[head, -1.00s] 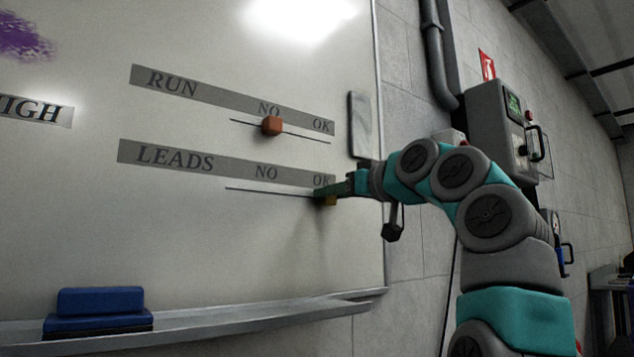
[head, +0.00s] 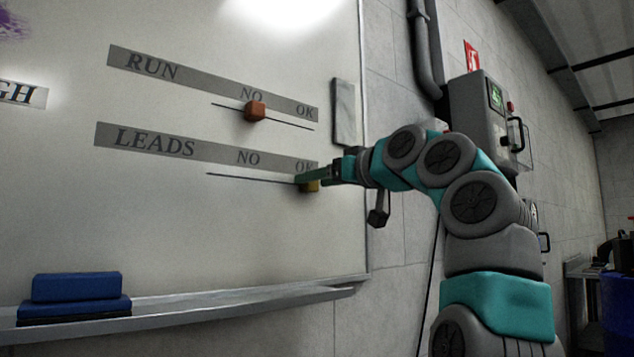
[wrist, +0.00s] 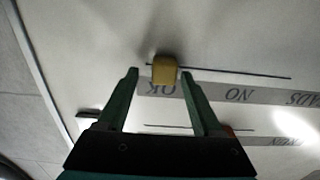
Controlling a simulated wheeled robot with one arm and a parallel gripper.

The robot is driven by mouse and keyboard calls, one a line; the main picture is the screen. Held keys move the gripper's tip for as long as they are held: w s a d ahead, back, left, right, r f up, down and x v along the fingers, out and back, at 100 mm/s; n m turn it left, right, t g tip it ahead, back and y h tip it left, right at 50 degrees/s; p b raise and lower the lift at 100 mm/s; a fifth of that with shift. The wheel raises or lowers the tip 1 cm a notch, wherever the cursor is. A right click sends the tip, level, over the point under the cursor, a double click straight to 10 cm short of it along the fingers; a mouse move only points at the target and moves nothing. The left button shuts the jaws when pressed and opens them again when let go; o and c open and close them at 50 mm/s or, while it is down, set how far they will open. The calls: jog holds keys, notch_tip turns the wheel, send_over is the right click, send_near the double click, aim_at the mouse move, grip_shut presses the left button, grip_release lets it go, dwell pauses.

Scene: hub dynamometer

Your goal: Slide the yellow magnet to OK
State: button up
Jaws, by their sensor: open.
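The yellow magnet (head: 311,186) sits on the LEADS line, below the OK end of the LEADS strip (head: 150,141). It also shows in the wrist view (wrist: 164,70), at the OK end of the line. My gripper (head: 302,179) is at the magnet in the head view and partly covers it. In the wrist view my gripper (wrist: 158,72) is open, with one green finger on each side of the magnet. The right finger is close to the magnet and a gap shows at the left finger. I cannot tell whether either finger touches it.
An orange magnet (head: 255,111) sits under NO on the RUN line above. Blue erasers (head: 75,298) lie on the whiteboard's tray (head: 200,312). A grey wall box (head: 480,120) is to the right of the board.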

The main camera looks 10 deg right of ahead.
jog(key=b+v, duration=0.1)
jog(key=v, duration=0.6)
jog(key=shift+b, duration=0.4)
